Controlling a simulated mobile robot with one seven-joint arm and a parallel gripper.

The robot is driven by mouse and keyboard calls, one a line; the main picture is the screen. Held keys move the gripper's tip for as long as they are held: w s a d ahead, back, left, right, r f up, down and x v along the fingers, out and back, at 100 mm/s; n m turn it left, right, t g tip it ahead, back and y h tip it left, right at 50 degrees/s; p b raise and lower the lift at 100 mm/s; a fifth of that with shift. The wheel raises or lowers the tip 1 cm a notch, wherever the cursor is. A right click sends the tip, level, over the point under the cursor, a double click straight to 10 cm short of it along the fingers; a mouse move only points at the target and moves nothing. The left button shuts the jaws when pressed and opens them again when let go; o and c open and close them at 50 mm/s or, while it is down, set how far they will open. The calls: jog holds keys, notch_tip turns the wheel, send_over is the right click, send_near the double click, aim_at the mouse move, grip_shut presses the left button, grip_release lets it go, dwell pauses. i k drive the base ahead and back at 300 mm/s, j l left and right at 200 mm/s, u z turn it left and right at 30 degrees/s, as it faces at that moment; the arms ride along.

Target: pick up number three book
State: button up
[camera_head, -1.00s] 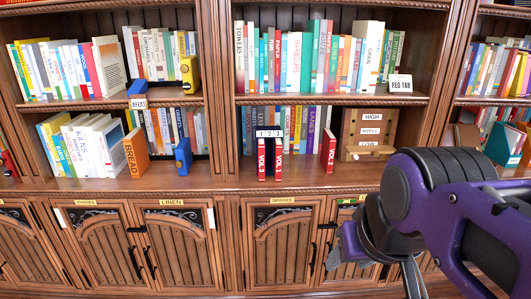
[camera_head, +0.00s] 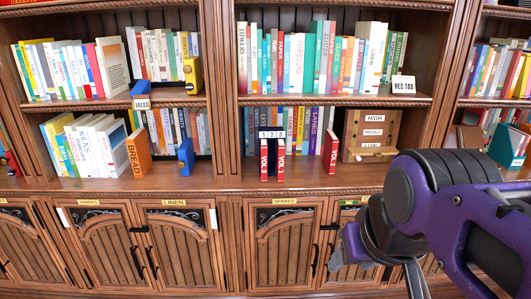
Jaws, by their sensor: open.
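Two red books marked VOL stand upright in a dark holder labelled 1 2 3 (camera_head: 271,134) on the middle shelf ledge. The left red book (camera_head: 264,160) is under the 1 and the right red book (camera_head: 281,160) is under the 3, with a dark gap between them. A third red VOL book (camera_head: 331,152) stands apart to the right, slightly tilted. The small spine numerals are hard to read, so I cannot tell surely which is number three. My gripper (camera_head: 372,262) is open at lower right, in front of the cabinets, below and apart from the books. My arm partly hides it.
A wooden box labelled HIGH, MIDDLE, LOW (camera_head: 368,132) stands right of the books. Bare ledge (camera_head: 225,172) lies between. Cabinet doors (camera_head: 283,245) are below; packed shelves are above.

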aim_at(264, 144)
jog(key=i+j, duration=0.4)
jog(key=j, duration=0.15)
jog(key=i+j, duration=0.4)
jog(key=j, duration=0.15)
jog(key=i+j+z, duration=0.15)
jog(key=z, duration=0.2)
jog(key=i+j+z, duration=0.1)
jog(key=j+z, duration=0.3)
jog(key=l, duration=0.1)
